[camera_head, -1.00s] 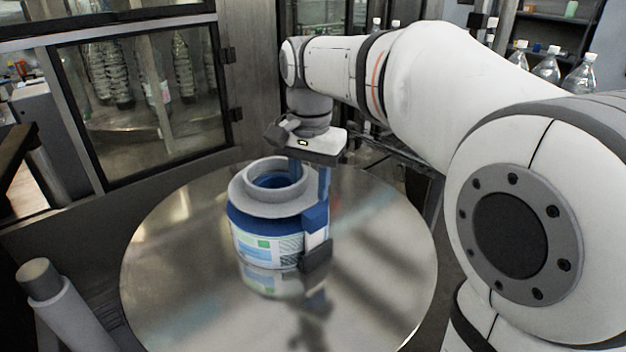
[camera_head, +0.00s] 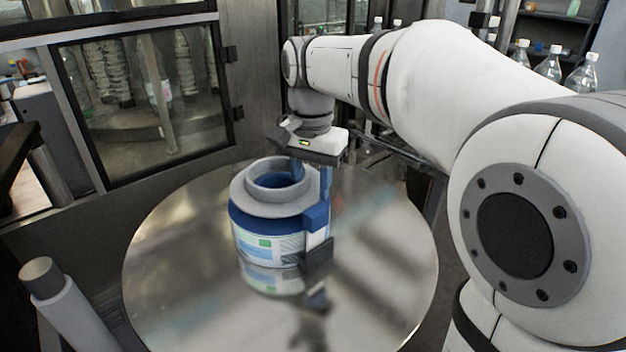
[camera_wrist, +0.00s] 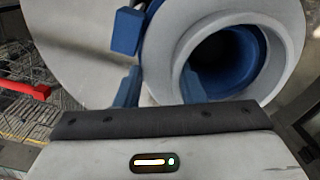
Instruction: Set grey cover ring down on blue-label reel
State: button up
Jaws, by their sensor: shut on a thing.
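The grey cover ring (camera_head: 253,204) is a wide flange with a raised collar, lying level at the top of the blue-label reel (camera_head: 268,247). The reel is a blue and white drum with a blue, green and white label, upright on a round metal table (camera_head: 185,290). No clear gap shows between ring and reel, but I cannot tell whether the ring's full weight rests there. My gripper (camera_head: 311,178) points down at the ring's right side, its blue fingers shut on the collar wall. In the wrist view, the ring (camera_wrist: 282,60) and blue fingers (camera_wrist: 158,90) show close up.
A blue and dark grey bracket-like part (camera_head: 317,255) stands against the reel's right side. A grey post (camera_head: 62,300) is at the front left, and a glazed cabinet (camera_head: 140,100) behind. Bottles (camera_head: 550,68) stand at the back right. The table is otherwise clear.

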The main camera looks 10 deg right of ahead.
jog(key=shift+s+r, duration=0.1)
jog(key=shift+r, duration=0.1)
jog(key=shift+f, duration=0.15)
jog(key=shift+f, duration=0.3)
jog(key=shift+r, duration=0.15)
jog(key=shift+w+r, duration=0.2)
jog(key=shift+r, duration=0.05)
jog(key=shift+f, duration=0.15)
dwell(0.4)
jog(key=shift+f, duration=0.15)
